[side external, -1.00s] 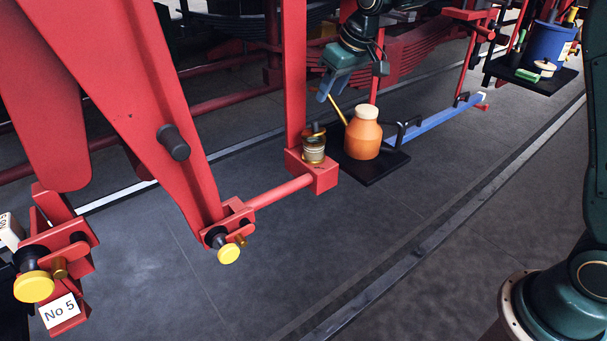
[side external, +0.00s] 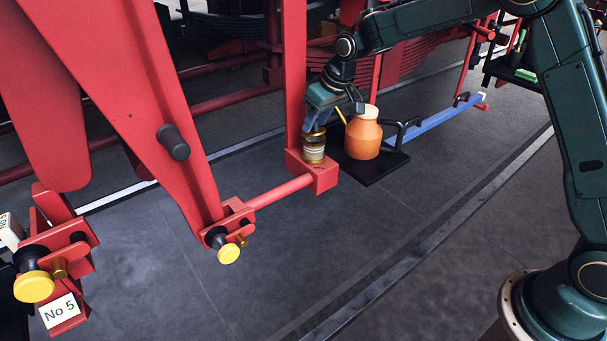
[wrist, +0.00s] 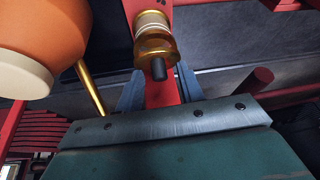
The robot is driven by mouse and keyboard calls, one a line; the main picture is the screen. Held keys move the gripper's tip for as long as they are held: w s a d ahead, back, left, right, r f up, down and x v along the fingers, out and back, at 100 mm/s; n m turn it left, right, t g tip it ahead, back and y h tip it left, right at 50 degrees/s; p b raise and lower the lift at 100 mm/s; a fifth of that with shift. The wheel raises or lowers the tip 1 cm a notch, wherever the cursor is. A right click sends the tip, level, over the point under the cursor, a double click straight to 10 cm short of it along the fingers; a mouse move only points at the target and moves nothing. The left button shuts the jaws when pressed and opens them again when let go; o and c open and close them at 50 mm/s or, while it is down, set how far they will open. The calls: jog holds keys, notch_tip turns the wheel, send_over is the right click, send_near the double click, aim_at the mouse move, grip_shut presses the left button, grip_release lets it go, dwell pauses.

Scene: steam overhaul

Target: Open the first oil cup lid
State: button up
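The oil cup (side external: 314,154), brass with a pale banded body, stands on the red block at the end of the red rod. My gripper (side external: 313,131) is at the top of the cup and hides most of its lid. In the wrist view, the cup (wrist: 153,28) is at top centre with its dark lid knob (wrist: 158,70) pointing toward me. My gripper's blue fingers (wrist: 158,90) are spread apart, one on each side of the knob. I see a gap between them and the knob. The lid looks closed.
An orange oil can (side external: 363,138) with a brass spout stands on a black tray (side external: 372,174) just right of the cup. A red upright (side external: 294,80) rises close behind the cup. A blue bar (side external: 440,122) lies to the right. The dark floor in front is clear.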

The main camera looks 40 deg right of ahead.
grip_shut()
jog(key=shift+w, duration=0.2)
jog(key=shift+w+a+r+g, duration=0.1)
jog(key=shift+w+r+g, duration=0.15)
jog(key=shift+w+g, duration=0.45)
jog(key=shift+w+a+r+g, duration=0.1)
jog(key=shift+w+r+g, duration=0.15)
jog(key=shift+g, duration=0.85)
jog(key=shift+w+g, duration=0.1)
jog(key=shift+g, duration=0.3)
jog(key=shift+r, duration=0.1)
grip_release()
jog(key=shift+d, duration=0.15)
